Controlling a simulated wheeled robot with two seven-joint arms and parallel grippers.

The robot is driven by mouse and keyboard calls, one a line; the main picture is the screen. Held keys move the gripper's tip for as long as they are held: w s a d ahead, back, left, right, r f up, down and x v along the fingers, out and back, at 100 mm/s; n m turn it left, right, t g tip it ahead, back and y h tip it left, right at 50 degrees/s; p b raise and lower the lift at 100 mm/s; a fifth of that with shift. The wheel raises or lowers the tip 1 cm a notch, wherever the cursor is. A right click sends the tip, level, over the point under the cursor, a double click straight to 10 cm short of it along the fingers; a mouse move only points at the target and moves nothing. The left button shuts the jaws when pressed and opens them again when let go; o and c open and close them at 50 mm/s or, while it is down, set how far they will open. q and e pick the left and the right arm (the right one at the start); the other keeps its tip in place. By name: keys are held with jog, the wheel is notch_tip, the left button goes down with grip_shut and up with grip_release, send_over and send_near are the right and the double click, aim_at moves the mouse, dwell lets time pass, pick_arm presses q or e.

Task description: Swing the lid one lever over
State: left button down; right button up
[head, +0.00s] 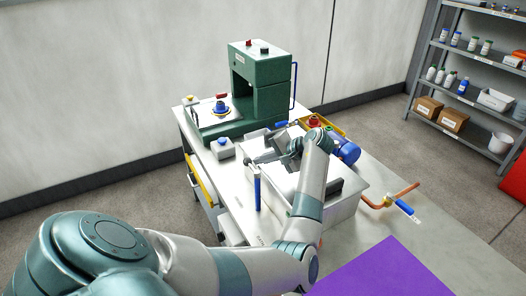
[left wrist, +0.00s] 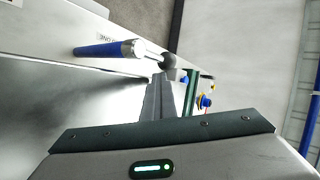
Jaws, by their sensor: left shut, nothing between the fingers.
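A lever with a blue grip (head: 257,192) stands on the near left side of a steel box, whose pale flat lid (head: 280,183) looks shut. In the left wrist view the blue lever (left wrist: 108,48) points left from a metal pivot, beside a label partly reading "ONE". My left forearm hides part of the lid. My right gripper is out of view.
A green machine (head: 258,85) stands behind the box. A blue motor-like cylinder (head: 344,148) and a yellow tray (head: 323,125) are at its back right. A copper pipe with a blue valve handle (head: 404,207) sticks out right. A purple mat (head: 385,272) lies in front.

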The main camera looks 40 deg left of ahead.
pick_arm(q)
jog(key=shift+s+a, duration=0.1)
jog(key=shift+s, duration=0.05)
jog(key=shift+d+r+b, duration=0.4)
jog(key=shift+r, duration=0.05)
jog(key=b+v, duration=0.4)
jog(key=v, duration=1.2)
jog(key=shift+w+d, duration=0.2)
jog(key=shift+d, duration=0.05)
